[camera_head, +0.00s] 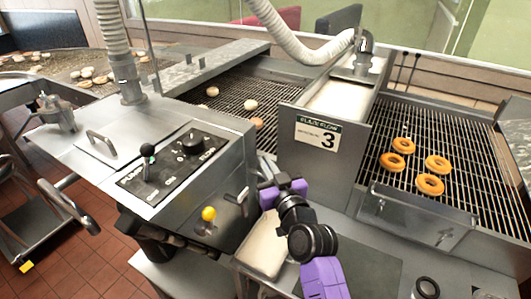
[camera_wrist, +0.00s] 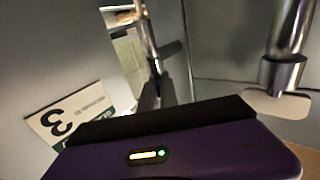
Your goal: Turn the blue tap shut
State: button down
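No blue tap can be made out in either view. In the head view, my gripper (camera_head: 282,190) is purple and black, in front of the grey panel with the "3" sign (camera_head: 318,135). A small metal lever (camera_head: 241,196) sticks out of the cabinet front just left of it. In the wrist view, a metal pipe with a flat pale end (camera_wrist: 284,75) is at the right, and a thinner metal rod (camera_wrist: 150,45) is near the top middle. My gripper's dark edge and purple body fill the bottom of that view.
A yellow knob (camera_head: 208,214) is on the cabinet front, below a control panel (camera_head: 172,163) with a black-knobbed lever. Several brown rings lie on the right wire rack (camera_head: 460,150). A ribbed hose (camera_head: 285,35) arches to the steel trough (camera_head: 340,98). A cart (camera_head: 30,215) stands left.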

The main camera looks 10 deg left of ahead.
jog(key=shift+r+m+t+h+p, duration=0.15)
jog(key=shift+m+t+h+p, duration=0.25)
jog(key=shift+p, duration=0.75)
jog(key=shift+f+h+p, duration=0.25)
jog(key=shift+h+p, duration=0.1)
jog(key=shift+h, duration=0.05)
jog(key=c, duration=1.6)
grip_release()
jog(key=shift+b+v, duration=0.35)
jog(key=shift+v, duration=3.55)
